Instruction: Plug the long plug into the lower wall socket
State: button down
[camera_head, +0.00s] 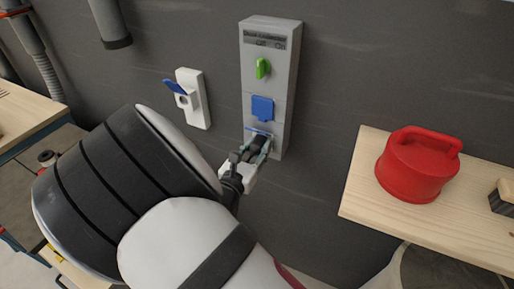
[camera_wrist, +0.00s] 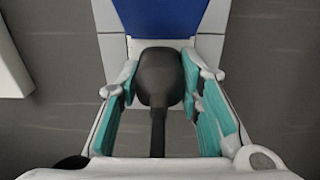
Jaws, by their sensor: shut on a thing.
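A tall grey wall box (camera_head: 285,75) carries a green knob (camera_head: 262,68), a blue flap (camera_head: 262,108) below it and a lower socket at its bottom. A thin blue edge shows just above my gripper (camera_head: 255,152) in the head view. My gripper is at the lower socket, its teal pads on either side of a dark plug (camera_wrist: 160,75), which it is shut on. The plug's cord runs back towards the wrist. A raised blue flap (camera_wrist: 158,18) stands above the plug in the wrist view. The plug's front end and the socket opening are hidden, so I cannot tell how far in it is.
A smaller white wall socket (camera_head: 196,108) with a lifted blue flap is left of the box. A wooden table (camera_head: 365,190) with a red canister (camera_head: 415,170) stands to the right. Another wooden bench (camera_head: 25,115) is at far left. Bare wall surrounds the box.

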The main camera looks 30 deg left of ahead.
jog(key=shift+w+r, duration=0.1)
jog(key=shift+w, duration=0.05)
jog(key=c, duration=1.1)
grip_release()
jog(key=shift+o, duration=0.2)
jog(key=s, duration=0.4)
jog(key=s+d, duration=0.1)
jog(key=s, duration=0.2)
jog(key=shift+s, duration=0.25)
